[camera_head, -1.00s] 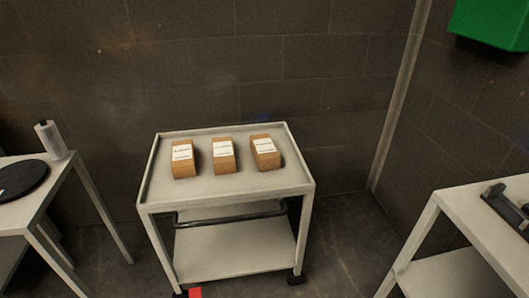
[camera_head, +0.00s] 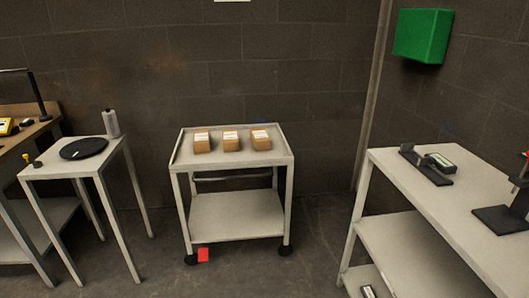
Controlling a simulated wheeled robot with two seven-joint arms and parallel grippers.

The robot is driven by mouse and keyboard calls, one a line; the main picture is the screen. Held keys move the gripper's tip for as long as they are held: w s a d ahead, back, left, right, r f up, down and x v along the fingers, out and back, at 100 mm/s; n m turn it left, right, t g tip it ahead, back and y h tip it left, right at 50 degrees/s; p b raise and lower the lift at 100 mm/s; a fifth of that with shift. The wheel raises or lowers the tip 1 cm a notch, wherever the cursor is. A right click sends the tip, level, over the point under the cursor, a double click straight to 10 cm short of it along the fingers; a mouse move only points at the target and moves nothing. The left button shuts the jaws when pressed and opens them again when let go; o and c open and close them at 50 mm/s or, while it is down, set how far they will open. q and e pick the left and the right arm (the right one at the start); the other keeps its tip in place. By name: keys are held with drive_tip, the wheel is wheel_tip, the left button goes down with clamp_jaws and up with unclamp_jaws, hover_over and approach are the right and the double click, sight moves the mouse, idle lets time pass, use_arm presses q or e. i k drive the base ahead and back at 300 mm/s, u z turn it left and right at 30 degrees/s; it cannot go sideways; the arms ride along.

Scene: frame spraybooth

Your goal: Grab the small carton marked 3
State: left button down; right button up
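Three small brown cartons with white labels stand in a row on top of a pale wheeled cart (camera_head: 237,158). They are the left carton (camera_head: 202,146), the middle carton (camera_head: 231,145) and the right carton (camera_head: 261,143). The label print is too small to read, so I cannot tell which is marked 3. Neither of my grippers is in view.
A pale table with a black disc (camera_head: 84,148) and a white bottle (camera_head: 111,123) stands left. A pale bench (camera_head: 440,196) with black devices stands right. A green box (camera_head: 423,36) hangs on the wall. A red patch (camera_head: 203,255) lies by the cart's wheel. Floor in front is clear.

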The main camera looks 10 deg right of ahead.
sight(261, 141)
drive_tip(key=z, duration=0.55)
drive_tip(key=i, duration=2.75)
drive_tip(key=u, duration=0.05)
